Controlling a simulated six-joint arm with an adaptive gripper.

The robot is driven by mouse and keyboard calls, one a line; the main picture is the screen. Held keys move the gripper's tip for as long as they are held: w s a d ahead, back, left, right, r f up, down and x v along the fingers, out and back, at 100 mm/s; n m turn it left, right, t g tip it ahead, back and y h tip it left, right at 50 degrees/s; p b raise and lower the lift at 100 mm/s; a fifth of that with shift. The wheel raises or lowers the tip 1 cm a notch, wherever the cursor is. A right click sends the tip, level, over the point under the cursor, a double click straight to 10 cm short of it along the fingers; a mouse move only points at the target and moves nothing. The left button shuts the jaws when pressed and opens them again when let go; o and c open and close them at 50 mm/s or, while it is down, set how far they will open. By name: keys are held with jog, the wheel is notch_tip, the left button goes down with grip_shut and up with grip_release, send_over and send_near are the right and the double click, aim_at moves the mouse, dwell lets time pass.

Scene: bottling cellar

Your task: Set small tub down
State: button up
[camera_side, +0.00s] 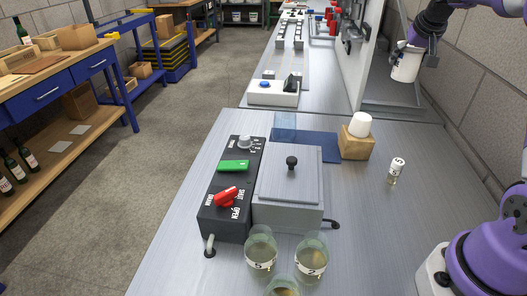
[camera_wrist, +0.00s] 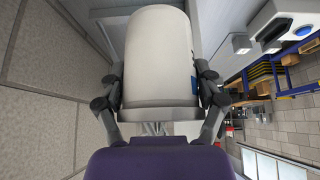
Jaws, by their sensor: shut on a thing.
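The small tub (camera_side: 406,66) is white and hangs in the air at the upper right of the side view. My gripper (camera_side: 416,46) is shut on it near its upper end. The tub looks roughly upright, slightly tilted, clear of the table. In the wrist view the tub (camera_wrist: 158,50) fills the upper middle, with the fingers of my gripper (camera_wrist: 159,90) on both its sides. A small blue patch shows on its right edge.
The grey table (camera_side: 380,235) holds a wooden block (camera_side: 354,148) with a white cylinder (camera_side: 360,124), a labelled vial (camera_side: 396,171), a blue mat (camera_side: 318,148), a lidded grey box (camera_side: 288,212), a black control box (camera_side: 228,215) and glass beakers (camera_side: 261,247). Table right of the vial is bare.

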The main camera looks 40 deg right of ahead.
jog(key=w+a+n+t+y, duration=0.1)
jog(key=w+a+n+y, duration=0.3)
jog(key=a, duration=1)
jog(key=w+a+n+t+y, duration=0.1)
jog(key=w+a+n, duration=0.55)
jog(key=a, duration=0.85)
jog(key=s+a+n+g+y, duration=0.1)
jog(key=s+a+n+y, duration=0.15)
jog(key=a, duration=0.75)
jog(key=s+a+n+g+y, duration=0.15)
jog(key=a+n, duration=0.25)
jog(key=a, duration=0.6)
jog(key=s+a+n+g+y, duration=0.1)
jog(key=s+a+n+g, duration=0.35)
jog(key=s+a, duration=0.75)
jog(key=s+a+n+g+y, duration=0.1)
jog(key=s+a+n, duration=0.8)
jog(key=s, duration=0.5)
jog(key=shift+m, duration=0.65)
jog(key=w+f, duration=0.8)
jog(key=w+d+f, duration=0.1)
jog(key=w+f, duration=0.3)
jog(key=shift+w+f, duration=0.25)
jog(key=shift+f, duration=1.9)
